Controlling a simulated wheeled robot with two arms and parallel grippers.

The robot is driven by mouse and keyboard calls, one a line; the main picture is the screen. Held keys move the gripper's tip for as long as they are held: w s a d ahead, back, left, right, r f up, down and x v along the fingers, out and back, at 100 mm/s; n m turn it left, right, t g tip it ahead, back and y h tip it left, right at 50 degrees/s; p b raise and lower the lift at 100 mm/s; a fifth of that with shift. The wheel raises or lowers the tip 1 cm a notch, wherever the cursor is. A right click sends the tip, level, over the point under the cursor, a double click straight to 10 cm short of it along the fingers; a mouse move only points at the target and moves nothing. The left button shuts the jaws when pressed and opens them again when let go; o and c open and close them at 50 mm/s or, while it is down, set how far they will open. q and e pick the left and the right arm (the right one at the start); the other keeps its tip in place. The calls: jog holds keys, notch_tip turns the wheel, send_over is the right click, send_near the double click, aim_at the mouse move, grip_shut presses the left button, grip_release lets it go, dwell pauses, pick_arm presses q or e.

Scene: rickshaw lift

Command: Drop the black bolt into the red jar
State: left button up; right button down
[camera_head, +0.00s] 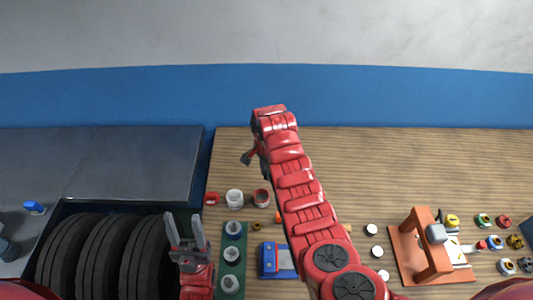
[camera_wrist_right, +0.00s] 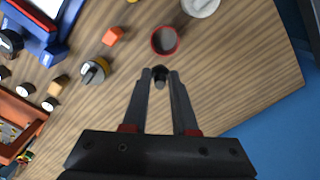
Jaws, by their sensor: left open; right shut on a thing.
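The black bolt (camera_wrist_right: 160,82) is between the fingertips of my right gripper (camera_wrist_right: 160,74) in the right wrist view. That gripper is shut on it and holds it above the wooden table. The red jar (camera_wrist_right: 164,41) is just beyond the fingertips in that view, its open mouth facing up. The red jar (camera_head: 261,198) also shows in the head view, below my right gripper (camera_head: 248,157), which looks small and dark there. The bolt is hard to make out in that view. My left gripper (camera_head: 187,232) is open and empty at the lower left, beside the tires.
A white jar (camera_head: 235,198) and a red lid (camera_head: 211,199) stand left of the red jar. A green tray (camera_head: 244,240) with round parts, a blue device (camera_head: 268,261) and a brown press (camera_head: 407,263) are nearer. Tires (camera_head: 103,255) fill the left. The table's back is clear.

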jog(key=shift+f, duration=0.15)
jog(key=shift+s+f+b, duration=0.25)
jog(key=shift+f+b, duration=0.1)
jog(key=shift+f, duration=0.1)
notch_tip(320, 180, down, 5)
jog(key=shift+r+b, duration=0.15)
jog(key=shift+b, duration=0.85)
jog(key=c, duration=0.6)
grip_release()
